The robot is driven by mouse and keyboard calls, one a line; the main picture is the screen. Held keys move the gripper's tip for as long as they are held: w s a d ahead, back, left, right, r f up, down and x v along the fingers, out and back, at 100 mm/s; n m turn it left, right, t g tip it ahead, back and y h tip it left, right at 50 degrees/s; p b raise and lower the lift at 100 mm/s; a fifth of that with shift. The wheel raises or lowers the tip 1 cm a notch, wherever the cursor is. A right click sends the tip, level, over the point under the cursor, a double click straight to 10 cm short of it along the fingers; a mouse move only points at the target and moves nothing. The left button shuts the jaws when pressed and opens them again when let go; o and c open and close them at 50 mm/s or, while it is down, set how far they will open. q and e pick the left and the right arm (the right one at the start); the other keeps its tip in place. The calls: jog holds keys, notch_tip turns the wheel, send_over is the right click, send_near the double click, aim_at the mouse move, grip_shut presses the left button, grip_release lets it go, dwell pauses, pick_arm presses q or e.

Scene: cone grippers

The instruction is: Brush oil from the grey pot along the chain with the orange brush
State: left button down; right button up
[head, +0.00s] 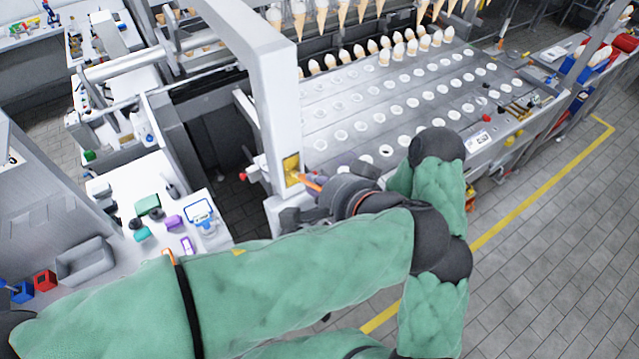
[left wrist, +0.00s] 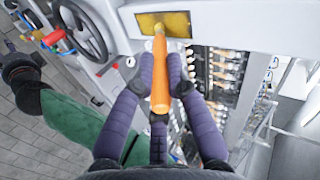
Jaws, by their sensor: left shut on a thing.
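My left gripper (head: 318,192) is shut on the orange brush (head: 309,183) at the white machine post. In the left wrist view the purple fingers of my left gripper (left wrist: 160,88) close around the orange handle of the brush (left wrist: 159,75) from both sides. The far end of the brush points at a yellow recessed panel (left wrist: 165,22) in the machine's side, which also shows in the head view (head: 292,168). Whether the tip touches it I cannot tell. A small dark grey vessel (head: 172,190) on the white side table may be the pot. I cannot make out a chain.
The side table (head: 125,185) holds green and purple items and a blue-framed sign (head: 200,213). The cone machine deck (head: 400,95) lies behind the gripper. A black handwheel (left wrist: 80,30) is left of the panel. Tiled floor is open at right.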

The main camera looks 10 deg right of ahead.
pick_arm(q)
jog(key=shift+f+b, duration=0.65)
jog(key=shift+f, duration=0.2)
jog(key=shift+w+r+p, duration=0.1)
jog(key=shift+r+p, duration=0.7)
jog(key=shift+r, duration=0.8)
jog(key=shift+f+b, duration=1.6)
jog(key=s+d, duration=0.2)
jog(key=s, duration=0.3)
jog(key=shift+s, duration=0.35)
jog(key=s, duration=0.1)
jog(key=s+d, duration=0.1)
jog(key=shift+s+b, duration=0.35)
jog(key=shift+s, duration=0.05)
